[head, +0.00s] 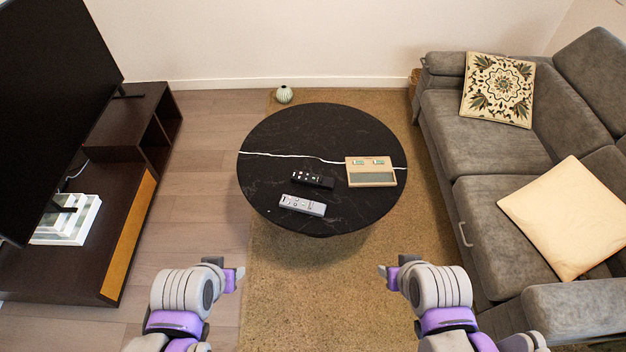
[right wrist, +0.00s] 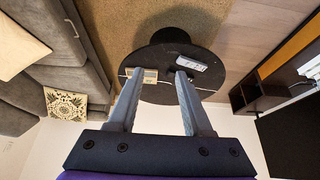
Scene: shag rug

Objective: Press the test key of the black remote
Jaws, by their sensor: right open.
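Key labels are too small to read. In the right wrist view I cannot clearly make it out against the dark tabletop. My left gripper (head: 239,277) is in front of the table at lower left, well apart from the remote; its jaw opening is not clear. My right gripper (head: 383,271) is at lower right, also apart from the table. In the right wrist view its fingers (right wrist: 160,72) are spread, with nothing between them.
A light grey remote (head: 302,205) lies just in front of the black one. A beige box-like device (head: 371,172) sits right of it. A white cable (head: 290,155) crosses the table behind. A grey sofa (head: 500,150) stands right, a TV cabinet (head: 100,225) left.

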